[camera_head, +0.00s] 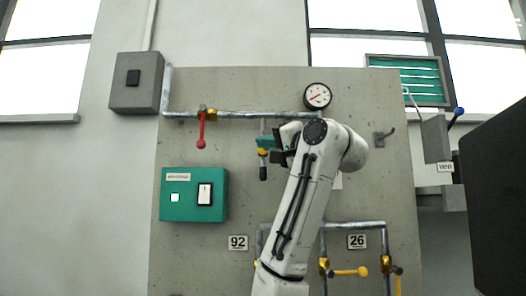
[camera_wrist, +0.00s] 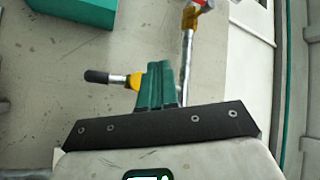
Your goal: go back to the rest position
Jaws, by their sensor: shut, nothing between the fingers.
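My arm rises in front of the concrete panel (camera_head: 190,145), bent at the elbow. My gripper (camera_head: 262,142) points left in the head view, in front of the panel near the upper pipe. In the wrist view its green fingers (camera_wrist: 160,85) are together with nothing between them. A valve with a yellow collar and a black handle (camera_head: 263,172) shows just below the fingers; in the wrist view this handle (camera_wrist: 97,77) lies left of the fingertips. I cannot tell whether they touch.
A red-handled valve (camera_head: 201,130) and a gauge (camera_head: 318,95) sit on the upper pipe. A green switch box (camera_head: 180,205) is lower left. Yellow-handled valves (camera_head: 350,272) are low right. A dark block (camera_head: 495,200) fills the right edge.

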